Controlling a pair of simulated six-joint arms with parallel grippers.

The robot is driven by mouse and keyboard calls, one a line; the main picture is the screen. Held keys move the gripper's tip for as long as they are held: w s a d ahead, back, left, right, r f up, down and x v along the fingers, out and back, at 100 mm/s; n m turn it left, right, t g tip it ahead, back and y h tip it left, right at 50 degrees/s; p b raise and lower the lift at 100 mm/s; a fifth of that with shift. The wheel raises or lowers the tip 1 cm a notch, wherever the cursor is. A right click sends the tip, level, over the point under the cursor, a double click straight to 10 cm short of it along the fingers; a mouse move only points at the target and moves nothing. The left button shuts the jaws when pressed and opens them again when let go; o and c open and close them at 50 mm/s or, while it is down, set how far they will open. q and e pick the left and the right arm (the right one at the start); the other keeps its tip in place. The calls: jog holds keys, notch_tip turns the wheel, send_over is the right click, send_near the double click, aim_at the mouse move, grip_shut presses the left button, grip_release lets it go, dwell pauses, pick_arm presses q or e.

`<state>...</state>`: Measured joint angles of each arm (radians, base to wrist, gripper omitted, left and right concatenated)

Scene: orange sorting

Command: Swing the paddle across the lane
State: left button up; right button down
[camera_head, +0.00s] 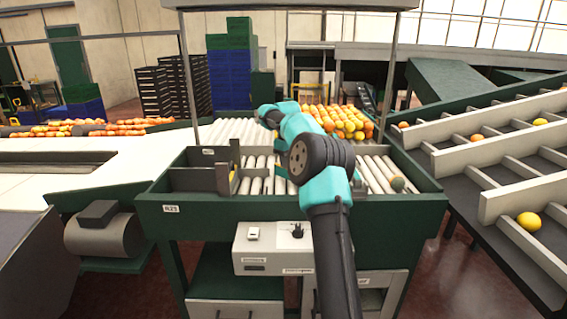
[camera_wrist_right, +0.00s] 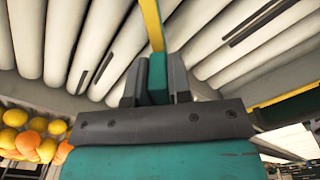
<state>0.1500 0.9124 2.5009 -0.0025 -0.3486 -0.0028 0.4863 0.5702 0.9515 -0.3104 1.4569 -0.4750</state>
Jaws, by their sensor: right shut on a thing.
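My right gripper (camera_wrist_right: 155,85) shows in the right wrist view. Its two dark fingers are shut on a teal piece (camera_wrist_right: 157,72), which I take to be the paddle's grip. A yellow bar (camera_wrist_right: 151,22) runs on from it over the pale rollers, out of the top of the picture. In the head view my right arm rises from the bottom middle and reaches over the roller lane (camera_head: 376,174). It hides much of the lane, and I cannot make out its gripper or the paddle clearly there. My left gripper is not in view.
Several oranges (camera_head: 345,122) crowd the far end of the rollers. A dark compartment (camera_head: 193,179) is left of the lane. Sloping chutes (camera_head: 500,128) stand at the right, one holding a yellow fruit (camera_head: 529,221).

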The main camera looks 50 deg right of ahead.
jog(key=c, duration=1)
grip_release()
jog(key=shift+c, duration=0.2)
